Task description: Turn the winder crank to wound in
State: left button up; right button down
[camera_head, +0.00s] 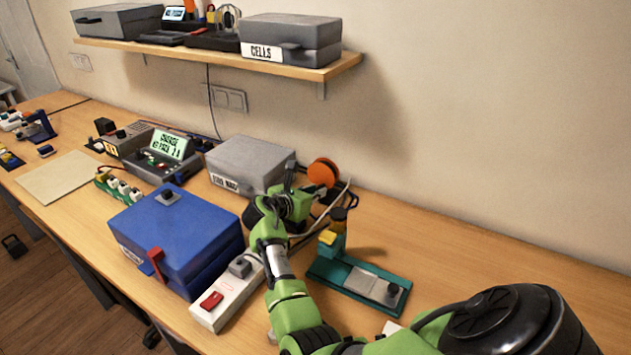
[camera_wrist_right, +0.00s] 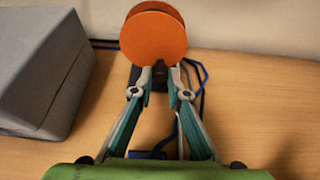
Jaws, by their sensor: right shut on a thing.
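The winder shows as an orange round reel (camera_head: 323,172) at the back of the bench, near the wall. In the right wrist view the orange reel (camera_wrist_right: 152,38) stands upright straight ahead. My right gripper (camera_wrist_right: 161,74) is shut at the reel's lower edge, with its fingertips close together on a small dark part that looks like the crank. The fingers hide most of this part, so its exact angle is hard to tell. In the head view my right gripper (camera_head: 308,190) reaches in beside the reel. My left gripper is not in view.
A grey case (camera_head: 250,163) stands close left of the winder. A blue box (camera_head: 178,235) and a white power strip (camera_head: 228,299) lie nearer the front. A teal fixture (camera_head: 340,275) sits right of my arm. Blue cable (camera_wrist_right: 203,92) runs behind the reel.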

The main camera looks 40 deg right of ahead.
jog(key=shift+m+t+p, duration=0.5)
jog(key=shift+m+p, duration=0.2)
jog(key=shift+w+f+m+t+p, duration=0.15)
jog(key=shift+w+m+t+p, duration=0.15)
jog(key=shift+m+t, duration=0.35)
jog(key=shift+a+m, duration=0.1)
jog(key=shift+m, duration=0.15)
jog(key=c, duration=2)
grip_release()
jog(key=shift+y, duration=0.3)
jog(key=shift+o, duration=0.2)
jog(key=v, duration=0.7)
jog(key=shift+a, duration=0.15)
